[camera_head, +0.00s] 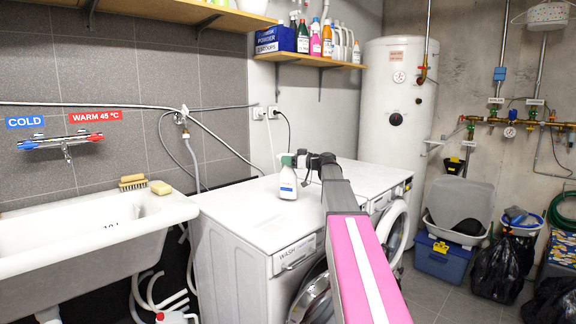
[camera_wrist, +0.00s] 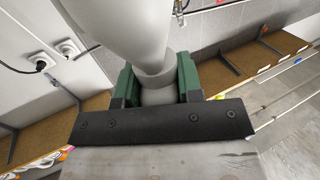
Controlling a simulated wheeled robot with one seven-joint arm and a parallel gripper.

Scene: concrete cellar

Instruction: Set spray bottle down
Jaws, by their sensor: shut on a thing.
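In the wrist view, the green-padded fingers of my gripper (camera_wrist: 158,82) are shut on both sides of the bottle's narrow neck. The pale grey bottle body (camera_wrist: 135,25) fills the upper middle of that view. The spray head is mostly hidden by the fingers.
A white sink (camera_head: 130,225) with a brush (camera_head: 132,182) and a sponge (camera_head: 161,187) stands to the left. A shelf (camera_head: 310,60) with several bottles hangs above. A white boiler (camera_head: 395,100) stands behind right. The washer top in front of the bottle is clear.

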